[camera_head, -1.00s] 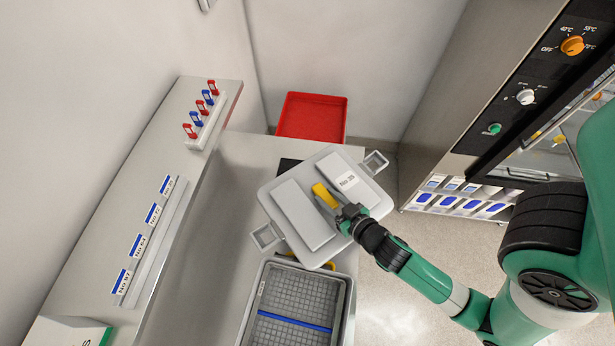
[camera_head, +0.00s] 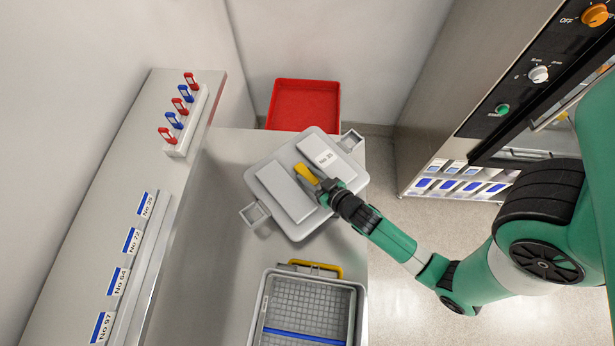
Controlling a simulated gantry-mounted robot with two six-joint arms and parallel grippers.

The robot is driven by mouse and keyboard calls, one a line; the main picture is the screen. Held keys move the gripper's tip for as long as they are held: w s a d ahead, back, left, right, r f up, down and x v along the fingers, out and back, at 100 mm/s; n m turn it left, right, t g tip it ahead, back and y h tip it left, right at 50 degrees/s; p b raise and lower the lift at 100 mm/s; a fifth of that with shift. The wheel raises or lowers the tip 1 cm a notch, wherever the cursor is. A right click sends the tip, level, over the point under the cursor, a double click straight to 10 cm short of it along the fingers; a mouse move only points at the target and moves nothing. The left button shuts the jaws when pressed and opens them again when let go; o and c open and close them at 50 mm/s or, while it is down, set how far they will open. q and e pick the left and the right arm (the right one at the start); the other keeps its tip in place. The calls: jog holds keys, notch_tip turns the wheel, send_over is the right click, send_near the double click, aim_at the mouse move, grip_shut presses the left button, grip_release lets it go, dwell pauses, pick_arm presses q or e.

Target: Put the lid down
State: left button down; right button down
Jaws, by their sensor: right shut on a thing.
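The grey lid (camera_head: 289,194) has two raised panels, a white number label and a loop handle at each of two ends. It lies over the far part of the steel counter, behind the grey basket; I cannot tell whether it touches the counter. My right gripper (camera_head: 318,184) is shut on the lid's yellow handle (camera_head: 307,174) at its middle. The open grey basket (camera_head: 309,307) with a mesh floor, a blue divider and a yellow handle stands on the counter in front of the lid. My left gripper is not in view.
A red bin (camera_head: 304,104) stands behind the counter's far end. The left ledge (camera_head: 119,178) carries red and blue clips (camera_head: 181,107) and several number labels (camera_head: 130,241). A washer machine (camera_head: 468,110) stands at right. Bare counter (camera_head: 215,270) shows left of the basket.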

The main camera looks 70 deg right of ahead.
aim_at(308, 179)
jog(key=shift+w+f, duration=0.1)
jog(key=shift+f, duration=0.15)
jog(key=f+b, duration=0.3)
jog(key=shift+w+d, duration=0.35)
jog(key=shift+d, duration=0.05)
jog(key=shift+s+a+f+b, duration=0.1)
jog(key=shift+f+b, duration=0.15)
jog(key=shift+b, duration=0.1)
jog(key=shift+s+a, duration=0.1)
jog(key=shift+r, duration=0.15)
jog(key=shift+c, duration=2.2)
grip_release()
jog(key=shift+f, duration=0.25)
jog(key=shift+r+p, duration=0.3)
jog(key=shift+p, duration=0.05)
jog(key=b+v, duration=0.1)
jog(key=v, duration=0.2)
jog(key=b+v, duration=0.1)
jog(key=v, duration=0.3)
jog(key=b+v, duration=0.1)
jog(key=v, duration=0.3)
jog(key=shift+s+a+f, duration=0.1)
jog(key=shift+s+f, duration=0.1)
jog(key=shift+f, duration=0.05)
jog(key=shift+s+r, duration=0.25)
jog(key=shift+r, duration=0.05)
jog(key=shift+w, duration=0.1)
